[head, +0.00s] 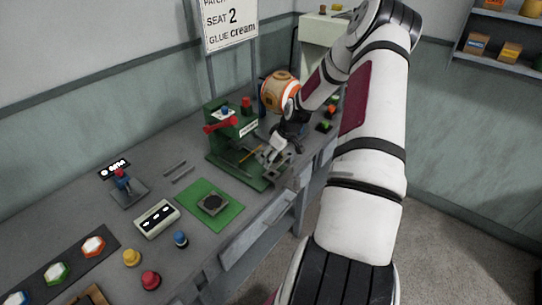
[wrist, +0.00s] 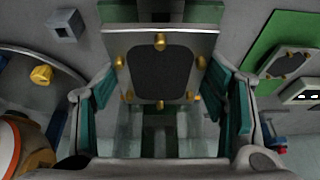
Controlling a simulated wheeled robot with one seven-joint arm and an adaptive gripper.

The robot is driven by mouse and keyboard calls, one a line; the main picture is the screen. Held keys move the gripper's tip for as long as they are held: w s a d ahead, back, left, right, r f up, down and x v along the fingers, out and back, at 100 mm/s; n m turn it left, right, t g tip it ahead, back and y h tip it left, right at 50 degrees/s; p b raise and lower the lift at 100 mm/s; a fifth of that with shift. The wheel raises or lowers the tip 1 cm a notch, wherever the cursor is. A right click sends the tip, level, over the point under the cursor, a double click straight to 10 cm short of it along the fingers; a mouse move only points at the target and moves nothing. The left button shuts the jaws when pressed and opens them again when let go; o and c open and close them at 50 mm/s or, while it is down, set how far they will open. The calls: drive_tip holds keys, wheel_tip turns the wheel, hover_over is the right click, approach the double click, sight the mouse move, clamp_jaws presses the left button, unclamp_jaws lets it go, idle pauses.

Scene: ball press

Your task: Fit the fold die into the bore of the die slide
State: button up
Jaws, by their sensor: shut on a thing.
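My gripper (head: 272,154) is over the front of the green press (head: 228,140) in the head view. In the wrist view its teal-padded fingers (wrist: 162,100) are shut on a grey plate with a dark rounded face and several brass pins, which I take as the fold die (wrist: 198,45). The die looks tilted and held above the press base. Green and grey rails of the base show behind and below it in the wrist view. The die slide and its bore are mostly hidden by the die and fingers, so I cannot tell their alignment.
A similar pinned plate (head: 212,204) lies on a green mat (head: 228,218) left of the press. A white box with dark marks (head: 157,219), blue, yellow and red knobs, and two grey bars (head: 180,171) are on the bench. An orange-white ball (head: 279,92) is close behind my wrist.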

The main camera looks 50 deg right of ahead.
sight(273, 171)
drive_tip(key=shift+p, duration=0.3)
drive_tip(key=shift+f+b, duration=0.65)
drive_tip(key=shift+f, duration=2.25)
drive_tip(key=shift+f, duration=1.15)
idle(0.5)
drive_tip(key=o, duration=1.4)
drive_tip(key=shift+o, duration=0.2)
drive_tip(key=v, duration=1.2)
